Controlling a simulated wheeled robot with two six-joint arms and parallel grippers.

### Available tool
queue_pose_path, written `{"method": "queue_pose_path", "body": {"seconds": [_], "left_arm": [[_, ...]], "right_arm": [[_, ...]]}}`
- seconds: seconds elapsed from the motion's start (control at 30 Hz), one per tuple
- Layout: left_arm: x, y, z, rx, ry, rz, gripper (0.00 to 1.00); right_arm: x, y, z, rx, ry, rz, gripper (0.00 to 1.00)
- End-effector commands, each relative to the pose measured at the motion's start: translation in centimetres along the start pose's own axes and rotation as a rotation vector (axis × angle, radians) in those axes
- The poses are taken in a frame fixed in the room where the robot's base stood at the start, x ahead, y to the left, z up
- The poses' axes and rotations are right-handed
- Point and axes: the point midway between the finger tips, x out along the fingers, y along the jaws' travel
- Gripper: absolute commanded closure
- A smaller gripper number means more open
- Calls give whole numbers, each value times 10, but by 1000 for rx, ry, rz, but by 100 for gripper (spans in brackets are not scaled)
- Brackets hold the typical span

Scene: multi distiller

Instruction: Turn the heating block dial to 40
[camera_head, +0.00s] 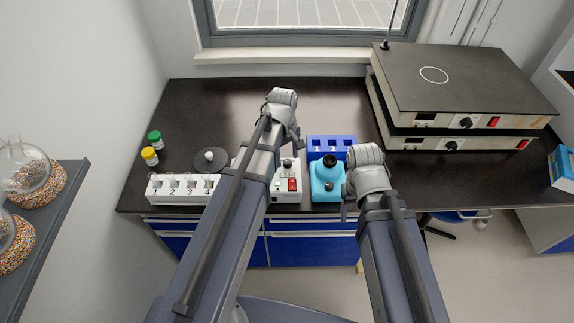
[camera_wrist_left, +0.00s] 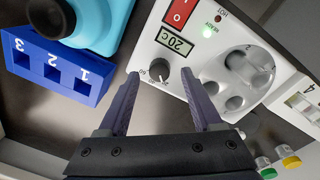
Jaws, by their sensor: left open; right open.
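The heating block (camera_wrist_left: 233,72) is a white box with a grey round well plate, a red switch (camera_wrist_left: 179,12) and a small display (camera_wrist_left: 175,41) reading 20c. Its dark dial (camera_wrist_left: 161,73) sits beside the display. My left gripper (camera_wrist_left: 160,78) is open, its two fingers on either side of the dial in the picture; I cannot tell whether they touch it. In the head view the heating block (camera_head: 287,196) is partly hidden by my left arm, and the left fingers are hidden.
A blue bottle (camera_head: 325,181) and a blue numbered rack (camera_head: 331,142) stand right of the block. A white numbered rack (camera_head: 182,197), green-capped (camera_head: 155,139) and yellow-capped (camera_head: 149,156) vials are left. Stacked black-topped devices (camera_head: 460,90) stand at right. The back left of the table is clear.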

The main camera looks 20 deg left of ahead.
Motion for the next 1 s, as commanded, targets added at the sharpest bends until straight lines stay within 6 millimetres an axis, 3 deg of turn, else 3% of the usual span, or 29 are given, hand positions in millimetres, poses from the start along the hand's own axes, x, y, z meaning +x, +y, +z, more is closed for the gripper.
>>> {"method": "queue_pose_path", "body": {"seconds": [0.1, 0.43, 1.0], "left_arm": [[15, 0, 0, 0, 0, 0, 34], [15, 0, 0, 0, 0, 0, 34], [15, 0, 0, 0, 0, 0, 97]], "right_arm": [[15, -1, -1, 0, 0, 0, 36], [15, -1, -1, 0, 0, 0, 36], [15, -2, -1, 0, 0, 0, 36]]}}
